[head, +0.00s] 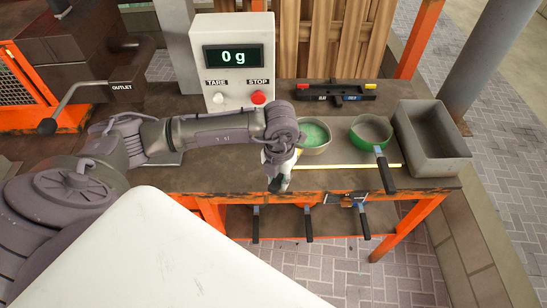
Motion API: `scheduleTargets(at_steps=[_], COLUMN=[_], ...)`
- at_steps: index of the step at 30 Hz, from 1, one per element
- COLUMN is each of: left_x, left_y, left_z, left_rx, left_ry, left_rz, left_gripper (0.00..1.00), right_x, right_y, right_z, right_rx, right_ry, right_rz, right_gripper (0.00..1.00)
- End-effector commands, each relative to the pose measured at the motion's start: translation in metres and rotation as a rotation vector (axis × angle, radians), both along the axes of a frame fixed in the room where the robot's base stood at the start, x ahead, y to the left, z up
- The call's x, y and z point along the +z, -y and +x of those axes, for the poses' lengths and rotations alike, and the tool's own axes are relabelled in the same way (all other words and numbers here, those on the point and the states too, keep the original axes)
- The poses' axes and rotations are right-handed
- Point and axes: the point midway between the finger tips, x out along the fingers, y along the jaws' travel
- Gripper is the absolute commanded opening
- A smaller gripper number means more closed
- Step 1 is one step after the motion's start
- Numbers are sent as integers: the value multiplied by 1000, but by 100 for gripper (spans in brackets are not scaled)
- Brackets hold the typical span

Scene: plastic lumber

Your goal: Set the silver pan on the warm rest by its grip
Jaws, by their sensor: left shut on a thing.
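The silver pan (315,150) has a pale metal rim and green contents. It is at the middle of the dark bench top, just right of my left gripper. My left gripper (277,183) points down near the bench's front edge and is shut on the pan's grip, which the gripper and wrist mostly hide. I cannot tell whether the pan touches the bench. I cannot pick out the warm rest with certainty. My right gripper is not in view.
A green pan (371,143) with a black handle stands right of the silver pan. A grey bin (404,140) is at the right end. A scale (233,60) reading 0 g and a black bar fixture (337,92) stand behind. A yellow strip (350,166) runs along the front.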

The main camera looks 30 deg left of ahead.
Motion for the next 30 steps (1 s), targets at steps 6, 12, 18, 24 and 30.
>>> scheduleTargets(at_steps=[6,12,18,24,30], left_x=[-5,-9,-26,-33,-34], left_y=[-1,-2,-2,-3,-3], left_z=[23,42,42,42,40], left_rx=[0,1,-1,-1,-1], left_ry=[5,6,4,2,-2], left_rz=[-3,-3,-2,-2,0], left_gripper=[0,0,0,0,0], right_x=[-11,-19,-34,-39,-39], right_y=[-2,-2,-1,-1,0], right_z=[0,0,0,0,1], right_rx=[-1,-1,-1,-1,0], right_ry=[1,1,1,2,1], right_rz=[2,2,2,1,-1], right_gripper=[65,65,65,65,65])
